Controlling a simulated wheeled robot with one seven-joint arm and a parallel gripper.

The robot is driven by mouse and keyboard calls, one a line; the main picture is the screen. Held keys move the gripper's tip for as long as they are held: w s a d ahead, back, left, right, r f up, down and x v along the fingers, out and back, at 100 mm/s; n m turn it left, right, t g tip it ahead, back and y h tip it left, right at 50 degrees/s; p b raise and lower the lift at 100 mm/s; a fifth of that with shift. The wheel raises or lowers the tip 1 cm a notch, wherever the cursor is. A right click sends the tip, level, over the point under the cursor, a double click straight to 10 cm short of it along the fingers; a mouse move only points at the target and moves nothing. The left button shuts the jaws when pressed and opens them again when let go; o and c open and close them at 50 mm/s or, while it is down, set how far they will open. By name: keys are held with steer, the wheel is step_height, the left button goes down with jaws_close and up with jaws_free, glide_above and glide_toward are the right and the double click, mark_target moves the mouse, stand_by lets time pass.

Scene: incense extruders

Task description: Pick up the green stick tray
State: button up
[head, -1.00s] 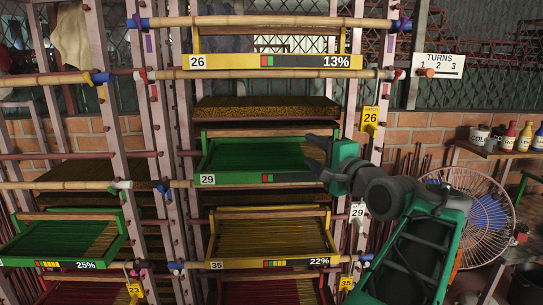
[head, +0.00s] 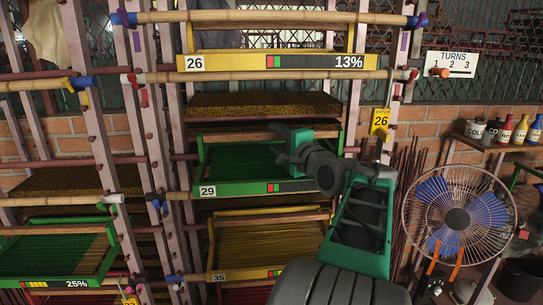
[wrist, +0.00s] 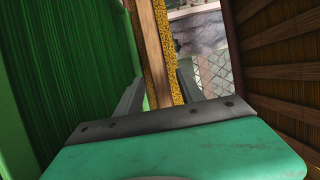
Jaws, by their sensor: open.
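The green stick tray (head: 255,188), tagged 29, sits on the rack in the middle of the head view. It holds green sticks and has a wooden bar across its top. My gripper (head: 284,148) is in front of its upper right half, close to that bar, and hides part of the tray. In the wrist view my gripper (wrist: 160,84) is open and empty. The tray's wooden bar (wrist: 152,45) shows between or just beyond the two fingers; I cannot tell which. Green sticks (wrist: 65,60) fill the left of that view.
A yellow tray (head: 250,62) tagged 26 is above, and a yellow tray (head: 265,273) tagged 35 is below. Another green tray (head: 60,285) marked 25% is at left. A fan (head: 457,218) stands at right.

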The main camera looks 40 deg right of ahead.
steer(key=shift+w+d, duration=0.1)
steer(key=shift+w, duration=0.1)
jaws_close()
stand_by(0.3)
stand_by(0.9)
